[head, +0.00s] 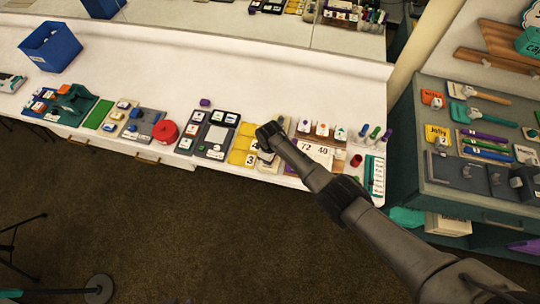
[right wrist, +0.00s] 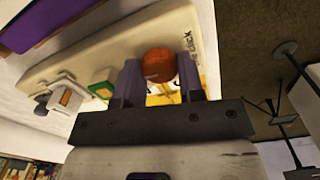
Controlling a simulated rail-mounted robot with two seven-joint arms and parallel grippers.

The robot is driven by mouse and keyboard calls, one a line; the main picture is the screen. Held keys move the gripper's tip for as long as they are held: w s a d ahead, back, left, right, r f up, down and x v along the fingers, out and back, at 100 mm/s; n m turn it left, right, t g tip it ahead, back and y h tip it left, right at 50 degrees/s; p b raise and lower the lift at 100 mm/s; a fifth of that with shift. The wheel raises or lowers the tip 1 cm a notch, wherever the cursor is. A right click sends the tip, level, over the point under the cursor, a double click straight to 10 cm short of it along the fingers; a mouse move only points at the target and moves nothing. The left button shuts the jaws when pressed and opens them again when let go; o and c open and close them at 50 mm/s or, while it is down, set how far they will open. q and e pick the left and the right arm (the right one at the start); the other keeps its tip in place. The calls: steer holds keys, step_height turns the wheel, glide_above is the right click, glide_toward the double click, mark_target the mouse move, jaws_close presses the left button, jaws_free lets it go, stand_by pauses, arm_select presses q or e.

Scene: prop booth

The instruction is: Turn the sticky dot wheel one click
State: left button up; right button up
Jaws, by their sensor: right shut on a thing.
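The sticky dot wheel (right wrist: 158,65), a round orange-red piece, shows in the right wrist view on a cream base (right wrist: 90,60). Lettering ending in "click" is printed beside it on the base. My right gripper (right wrist: 160,76) has one finger on each side of the wheel and is shut on it. In the head view my right gripper (head: 268,136) is over the counter, right of the yellow cards. My arm hides the wheel there. My left gripper is in neither view.
On the white counter (head: 345,95), yellow cards (head: 242,150) and a dark tray (head: 212,138) stand left of my gripper. Number cards (head: 316,150) and several upright coloured pieces stand close on the right. The counter behind is mostly clear. A grey cabinet (head: 408,140) stands farther right.

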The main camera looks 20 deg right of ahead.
steer(key=shift+n, duration=0.4)
steer(key=o, duration=0.9)
steer(key=shift+r+p, duration=0.3)
steer(key=shift+r, duration=0.25)
steer(key=shift+s+a+r+p, duration=0.1)
steer(key=shift+r+p, duration=1.45)
steer(key=shift+r, duration=4.8)
